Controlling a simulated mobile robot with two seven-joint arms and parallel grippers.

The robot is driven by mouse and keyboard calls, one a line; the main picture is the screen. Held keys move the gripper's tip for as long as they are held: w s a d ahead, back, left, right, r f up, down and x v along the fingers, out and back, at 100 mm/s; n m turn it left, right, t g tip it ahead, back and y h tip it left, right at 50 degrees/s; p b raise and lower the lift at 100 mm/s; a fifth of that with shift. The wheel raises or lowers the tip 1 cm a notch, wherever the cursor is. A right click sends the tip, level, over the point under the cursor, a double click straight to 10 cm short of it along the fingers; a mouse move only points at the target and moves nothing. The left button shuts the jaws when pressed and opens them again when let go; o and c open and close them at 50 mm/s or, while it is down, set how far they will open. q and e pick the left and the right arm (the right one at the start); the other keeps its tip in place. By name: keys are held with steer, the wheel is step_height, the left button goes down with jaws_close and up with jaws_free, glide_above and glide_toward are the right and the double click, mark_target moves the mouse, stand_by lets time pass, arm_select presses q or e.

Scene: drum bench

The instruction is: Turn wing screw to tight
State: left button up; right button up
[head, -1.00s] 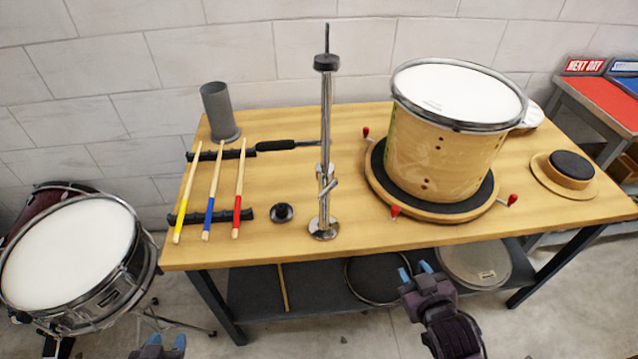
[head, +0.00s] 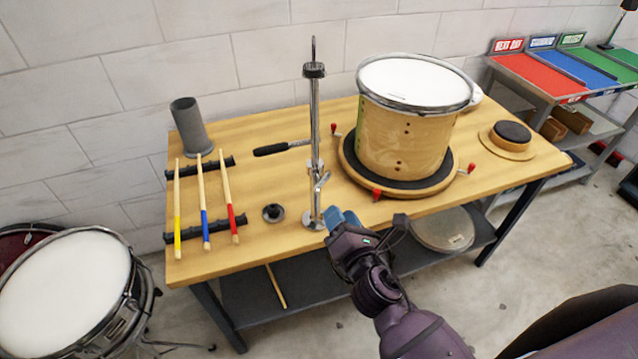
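A chrome stand (head: 314,125) rises upright from a round foot on the wooden bench, with a black piece near its top. The wing screw (head: 321,180) appears as a small chrome part low on the stand, sticking out to the right; its tightness cannot be told. My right gripper (head: 343,219) has blue fingertips just right of the stand's foot in the picture, below the wing screw and apart from it. It looks empty, but the gap between its fingers is unclear. My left gripper is out of view.
A wooden drum (head: 406,140) stands on a round black-topped base with red-knobbed handles, right of the stand. Drumsticks (head: 202,200) lie across black racks at left, near a grey cup (head: 189,126).

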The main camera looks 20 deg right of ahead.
mark_target(324, 184)
steer(key=w+p, duration=0.1)
steer(key=w, duration=0.9)
steer(key=shift+w+a, duration=0.15)
steer(key=shift+w, duration=0.25)
steer(key=shift+c, duration=0.4)
jaws_close()
